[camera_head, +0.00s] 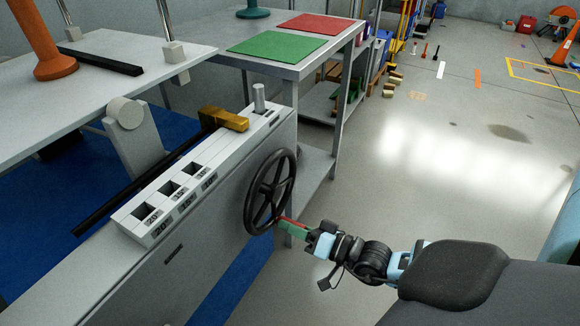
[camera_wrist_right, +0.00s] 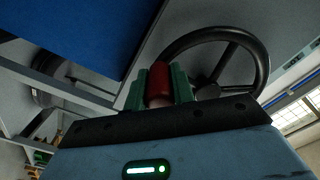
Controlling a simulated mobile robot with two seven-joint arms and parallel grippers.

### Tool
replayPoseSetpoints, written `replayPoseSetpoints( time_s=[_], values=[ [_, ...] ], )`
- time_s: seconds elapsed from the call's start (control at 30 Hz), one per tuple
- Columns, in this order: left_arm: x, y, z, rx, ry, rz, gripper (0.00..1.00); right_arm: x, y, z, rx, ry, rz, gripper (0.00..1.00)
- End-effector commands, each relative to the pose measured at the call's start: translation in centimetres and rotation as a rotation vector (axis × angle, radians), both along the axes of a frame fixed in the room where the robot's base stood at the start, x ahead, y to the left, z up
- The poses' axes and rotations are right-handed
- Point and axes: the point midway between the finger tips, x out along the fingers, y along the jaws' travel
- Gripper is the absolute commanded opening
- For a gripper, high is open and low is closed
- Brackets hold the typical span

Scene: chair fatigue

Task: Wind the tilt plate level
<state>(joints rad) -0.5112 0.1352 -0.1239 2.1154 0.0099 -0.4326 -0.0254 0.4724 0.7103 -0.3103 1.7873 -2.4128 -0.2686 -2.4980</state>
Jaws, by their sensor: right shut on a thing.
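The tilt plate (camera_head: 125,62) is a pale grey plate at upper left in the head view, above a strut with a round white pivot. I cannot tell its exact tilt. A black handwheel (camera_head: 270,190) stands on the side of a grey housing; it also shows in the right wrist view (camera_wrist_right: 262,62). My right gripper (camera_head: 293,228) is at the wheel's lower right rim, its green fingers shut on the red crank handle (camera_wrist_right: 159,82). The handle is mostly hidden by the fingers in the head view. My left gripper is not in view.
The housing top (camera_head: 185,190) has several numbered slots and a brass block (camera_head: 223,119). An orange post (camera_head: 45,45) and black bar (camera_head: 100,65) are on the plate. A metal table (camera_head: 300,65) with green and red mats stands behind. Floor at right is mostly open.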

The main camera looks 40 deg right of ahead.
Motion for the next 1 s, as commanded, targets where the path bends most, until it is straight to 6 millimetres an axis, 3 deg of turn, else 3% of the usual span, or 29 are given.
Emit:
replayPoseSetpoints(
  time_s=[0.53, 0.57, 0.7, 1.0],
  values=[
    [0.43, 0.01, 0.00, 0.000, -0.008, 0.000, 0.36, 0.18, -0.48, 0.10, -0.026, -0.010, -0.004, 0.00],
    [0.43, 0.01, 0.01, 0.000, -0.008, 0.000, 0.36, 0.18, -0.48, 0.10, -0.026, -0.010, -0.004, 0.28],
    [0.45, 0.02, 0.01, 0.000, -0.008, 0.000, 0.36, 0.15, -0.39, 0.09, -0.024, -0.010, -0.002, 0.46],
    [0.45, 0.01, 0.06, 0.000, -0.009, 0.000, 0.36, -0.02, -0.31, 0.04, -0.021, -0.008, -0.001, 0.46]
  ],
)
